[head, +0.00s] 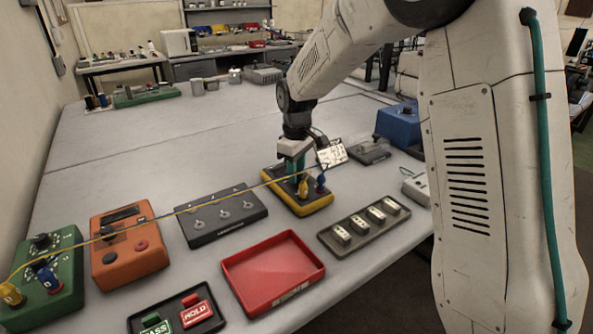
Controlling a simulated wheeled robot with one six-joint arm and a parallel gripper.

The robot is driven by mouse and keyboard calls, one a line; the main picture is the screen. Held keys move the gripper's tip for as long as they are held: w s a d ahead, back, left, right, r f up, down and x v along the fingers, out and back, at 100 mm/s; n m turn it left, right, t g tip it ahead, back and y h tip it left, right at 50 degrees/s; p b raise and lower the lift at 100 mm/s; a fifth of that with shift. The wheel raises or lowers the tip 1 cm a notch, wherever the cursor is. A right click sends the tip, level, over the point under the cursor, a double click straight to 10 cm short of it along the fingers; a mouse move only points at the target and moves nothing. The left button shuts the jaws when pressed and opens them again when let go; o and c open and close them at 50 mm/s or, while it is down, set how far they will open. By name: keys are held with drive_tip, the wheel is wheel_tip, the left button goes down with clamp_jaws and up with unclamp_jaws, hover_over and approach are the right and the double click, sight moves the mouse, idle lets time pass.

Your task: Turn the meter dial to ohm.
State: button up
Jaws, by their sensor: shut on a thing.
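The meter (312,208) is a dark box with a yellow edge in the middle of the bench. A yellow plug (303,189) and a blue plug (321,183) stand in its near right part. A white display panel (332,154) is at its far right corner, its reading too small to make out. My gripper (293,178) points down at the meter's face, its teal fingers shut on the dial. The fingers hide the dial, so its setting cannot be told.
A yellow lead (190,209) runs from the meter to a green box (50,281) at left. An orange box (128,262), a dark panel (222,227), a red tray (300,286), a grey block strip (330,241) and a blue box (398,122) stand around.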

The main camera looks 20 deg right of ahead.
drive_tip(key=m, duration=0.7)
drive_tip(key=shift+m, duration=0.4)
drive_tip(key=m, duration=0.4)
drive_tip(key=shift+m, duration=1.8)
drive_tip(key=o, duration=1)
drive_tip(key=shift+c, duration=0.2)
